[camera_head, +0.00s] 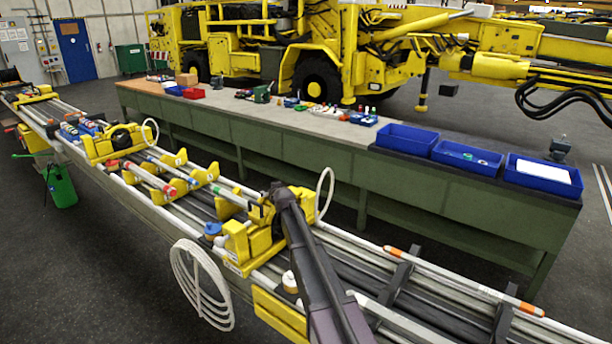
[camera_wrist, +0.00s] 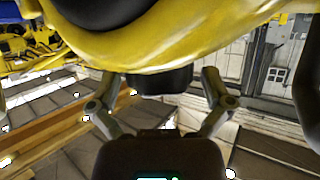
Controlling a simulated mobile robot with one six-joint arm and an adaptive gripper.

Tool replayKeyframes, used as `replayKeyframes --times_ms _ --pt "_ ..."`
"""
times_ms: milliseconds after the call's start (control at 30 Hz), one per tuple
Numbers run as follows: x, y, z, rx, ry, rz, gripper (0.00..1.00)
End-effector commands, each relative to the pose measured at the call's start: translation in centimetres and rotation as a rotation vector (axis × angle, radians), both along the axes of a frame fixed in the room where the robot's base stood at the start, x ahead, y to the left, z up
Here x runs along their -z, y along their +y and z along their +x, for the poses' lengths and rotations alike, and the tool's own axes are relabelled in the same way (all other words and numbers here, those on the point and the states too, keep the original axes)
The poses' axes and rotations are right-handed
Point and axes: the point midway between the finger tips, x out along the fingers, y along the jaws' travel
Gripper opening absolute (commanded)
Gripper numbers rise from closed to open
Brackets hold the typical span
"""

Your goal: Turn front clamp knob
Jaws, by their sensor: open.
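In the head view, a yellow clamp (camera_head: 240,243) sits on the boom rails at the middle, next to my dark arm. My arm covers part of it, and its knob cannot be made out there. In the wrist view, a large curved yellow body (camera_wrist: 190,52) fills the top. A dark rounded part, seemingly the knob (camera_wrist: 163,84), sticks out below it. My gripper (camera_wrist: 159,76) has its fingers spread, one on each side of this dark part. Gaps show on both sides, so the fingers look apart from it. How deep it lies between them is hard to tell.
Another yellow clamp (camera_head: 115,143) stands further back on the rails. A white hose coil (camera_head: 203,286) hangs at the near side. A green workbench (camera_head: 425,190) with blue bins (camera_head: 466,158) runs behind. Long grey rails (camera_head: 450,283) extend to the right. Bare floor lies at lower left.

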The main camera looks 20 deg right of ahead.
Motion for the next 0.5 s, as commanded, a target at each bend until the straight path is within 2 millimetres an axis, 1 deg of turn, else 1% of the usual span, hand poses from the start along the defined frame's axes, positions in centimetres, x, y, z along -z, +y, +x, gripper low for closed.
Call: replayKeyframes --times_ms 500 --pt "0.0 -0.05 0.02 -0.109 0.0 0.002 1.0"
